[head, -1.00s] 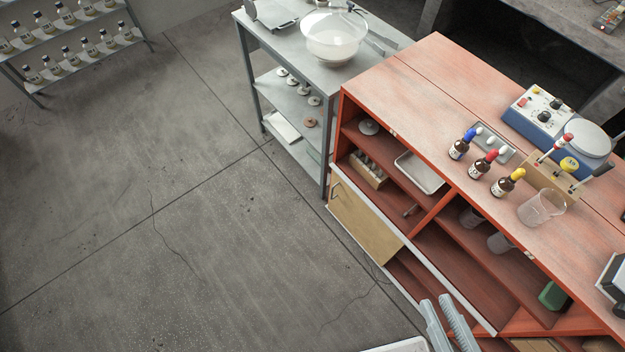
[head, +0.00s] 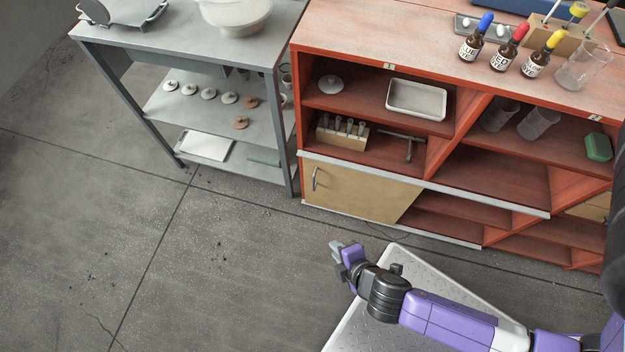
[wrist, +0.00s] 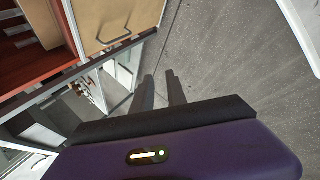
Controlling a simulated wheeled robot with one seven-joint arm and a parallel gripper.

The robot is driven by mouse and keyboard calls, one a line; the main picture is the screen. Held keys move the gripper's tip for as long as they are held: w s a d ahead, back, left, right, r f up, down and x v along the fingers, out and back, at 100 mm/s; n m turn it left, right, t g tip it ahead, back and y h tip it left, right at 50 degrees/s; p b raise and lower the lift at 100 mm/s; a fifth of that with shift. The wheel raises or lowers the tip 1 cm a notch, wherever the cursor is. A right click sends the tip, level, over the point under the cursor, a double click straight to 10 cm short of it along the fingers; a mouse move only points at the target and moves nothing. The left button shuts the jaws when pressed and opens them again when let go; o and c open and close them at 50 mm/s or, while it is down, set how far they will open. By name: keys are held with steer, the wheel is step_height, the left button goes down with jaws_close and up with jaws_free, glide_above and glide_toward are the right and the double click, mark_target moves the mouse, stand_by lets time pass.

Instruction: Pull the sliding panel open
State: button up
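The tan sliding panel (head: 360,195) stands in the lower left opening of the red cabinet, between two pale rails. A dark bar handle (head: 314,180) is near its left edge.
The red cabinet (head: 380,45) carries dye bottles (head: 504,48) and a beaker (head: 583,67) on top. Its shelves hold a white tray (head: 416,100) and a tube rack (head: 341,135). A grey metal table (head: 180,75) stands close at its left. The floor at left is clear.

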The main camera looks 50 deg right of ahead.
steer(key=w+d+f+n+g+h+b, duration=0.1)
steer(key=w+d+f+b, duration=0.1)
steer(key=f, duration=0.3)
steer(key=w+d+f+n+h+b, duration=0.1)
steer(key=w+f+b, duration=0.15)
steer(key=f, duration=0.25)
steer(key=n+g+h+b, duration=0.3)
steer(key=n+h+b, duration=0.3)
steer(key=h+b, duration=1.1)
glide_above(314, 189)
steer(key=b, duration=0.4)
steer(key=shift+w+d+f+y, duration=0.1)
steer(key=shift+f+y, duration=0.8)
steer(key=shift+y, duration=0.15)
steer(key=shift+w+d+f+y, duration=0.1)
steer(key=shift+f+y, duration=0.8)
steer(key=shift+y, duration=0.15)
jaws_close()
